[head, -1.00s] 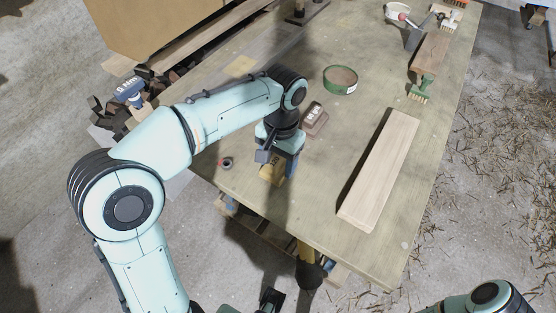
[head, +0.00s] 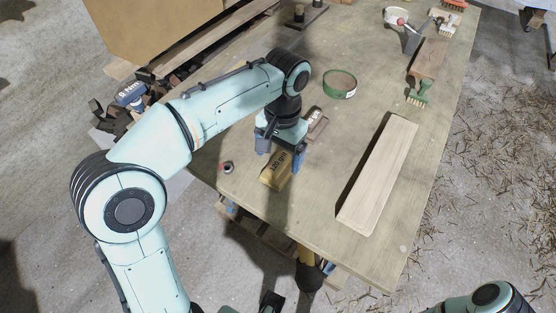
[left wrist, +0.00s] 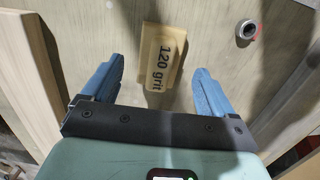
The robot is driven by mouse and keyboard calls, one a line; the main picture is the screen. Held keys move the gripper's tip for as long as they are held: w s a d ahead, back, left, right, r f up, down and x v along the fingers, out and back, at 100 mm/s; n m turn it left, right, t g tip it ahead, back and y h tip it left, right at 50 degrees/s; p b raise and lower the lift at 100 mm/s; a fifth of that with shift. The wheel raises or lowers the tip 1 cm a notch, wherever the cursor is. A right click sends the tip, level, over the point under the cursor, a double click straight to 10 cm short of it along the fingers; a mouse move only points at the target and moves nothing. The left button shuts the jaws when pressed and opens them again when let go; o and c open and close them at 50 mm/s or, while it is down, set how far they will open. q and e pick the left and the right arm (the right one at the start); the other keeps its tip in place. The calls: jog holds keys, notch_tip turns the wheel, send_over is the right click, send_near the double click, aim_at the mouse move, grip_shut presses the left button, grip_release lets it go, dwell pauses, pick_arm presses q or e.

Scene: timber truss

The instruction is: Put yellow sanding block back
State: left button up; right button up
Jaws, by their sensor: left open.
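The yellow sanding block (head: 274,172), marked "120 grit", lies on the workbench near its left front edge. It also shows in the left wrist view (left wrist: 155,72), beyond and between the finger tips. My left gripper (head: 281,154) is above the block, pointing down, its blue fingers apart and empty. In the left wrist view the open fingers (left wrist: 160,65) stand on either side of the block with a gap. My right gripper is not in view; only part of my right arm shows at the lower right.
A brown block (head: 318,122) lies just behind the gripper. A green round tin (head: 340,83) stands farther back. A long pale board (head: 380,175) lies to the right. A small dark ring (head: 227,168) lies left of the block. The workbench (head: 310,210) is clear in front.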

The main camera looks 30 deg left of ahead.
aim_at(281, 159)
pick_arm(q)
notch_tip(281, 159, up, 8)
jog(key=p, duration=0.2)
jog(key=shift+w, duration=0.4)
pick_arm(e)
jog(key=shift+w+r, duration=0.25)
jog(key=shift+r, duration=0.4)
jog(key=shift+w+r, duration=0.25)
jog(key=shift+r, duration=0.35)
pick_arm(q)
jog(key=shift+f, duration=0.15)
